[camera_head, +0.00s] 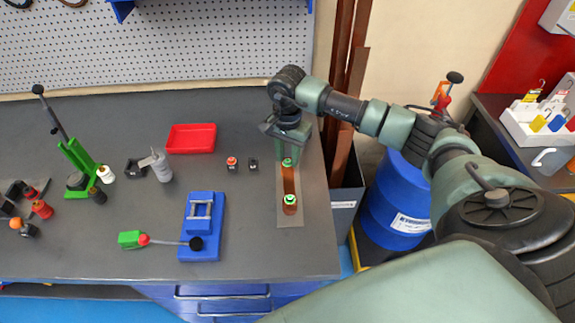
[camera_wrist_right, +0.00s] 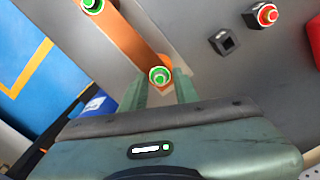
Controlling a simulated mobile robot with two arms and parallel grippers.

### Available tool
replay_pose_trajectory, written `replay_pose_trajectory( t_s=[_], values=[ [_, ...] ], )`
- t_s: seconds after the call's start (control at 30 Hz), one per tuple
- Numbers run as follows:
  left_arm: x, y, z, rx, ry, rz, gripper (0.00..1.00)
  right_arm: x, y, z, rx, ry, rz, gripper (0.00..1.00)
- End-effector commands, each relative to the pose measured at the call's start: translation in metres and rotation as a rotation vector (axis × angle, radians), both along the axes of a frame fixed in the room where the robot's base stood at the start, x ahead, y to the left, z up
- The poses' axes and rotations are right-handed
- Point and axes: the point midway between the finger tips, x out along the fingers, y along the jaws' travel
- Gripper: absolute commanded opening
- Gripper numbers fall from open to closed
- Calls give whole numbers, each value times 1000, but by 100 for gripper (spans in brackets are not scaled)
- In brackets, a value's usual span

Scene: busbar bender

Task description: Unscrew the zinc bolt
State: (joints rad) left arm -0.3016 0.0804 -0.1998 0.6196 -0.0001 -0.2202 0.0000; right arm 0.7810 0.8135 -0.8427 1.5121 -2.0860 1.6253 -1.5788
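A copper busbar (camera_head: 289,181) lies on a grey plate (camera_head: 289,219) at the right end of the bench. A green-ringed bolt head sits at each end, the far bolt (camera_head: 287,162) and the near bolt (camera_head: 290,199). I cannot tell from the finish which one is zinc. My right gripper (camera_head: 288,156) points down at the far bolt. In the right wrist view, its two fingers (camera_wrist_right: 160,82) are apart, with the far bolt (camera_wrist_right: 159,75) showing between their tips. I cannot tell whether they touch it. The near bolt (camera_wrist_right: 92,5) is at the top edge. My left gripper is out of view.
A red-topped part (camera_head: 232,162) and a small dark block (camera_head: 253,164) stand left of the busbar. A red tray (camera_head: 191,138), a blue bending tool (camera_head: 202,227) and a green press (camera_head: 77,165) are farther left. A blue barrel (camera_head: 396,200) stands right of the bench.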

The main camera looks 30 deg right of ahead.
Motion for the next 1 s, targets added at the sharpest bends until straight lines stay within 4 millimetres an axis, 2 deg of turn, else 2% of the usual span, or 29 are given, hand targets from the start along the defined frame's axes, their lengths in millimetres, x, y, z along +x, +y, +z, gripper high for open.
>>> replay_pose_trajectory(
  t_s=[0.73, 0.77, 0.83, 0.87, 1.0],
  values=[
    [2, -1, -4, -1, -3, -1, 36, 0, 0, 1, 0, 0, 0, 30],
    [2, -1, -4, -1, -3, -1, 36, 0, 0, 1, 0, 0, 0, 24],
    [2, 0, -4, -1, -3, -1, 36, 0, 0, 1, 0, 0, 0, 5],
    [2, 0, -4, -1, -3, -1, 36, 0, 0, 1, 0, 0, 0, 0],
    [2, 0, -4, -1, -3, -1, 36, 0, 0, 1, 0, 0, 0, 0]
  ],
)
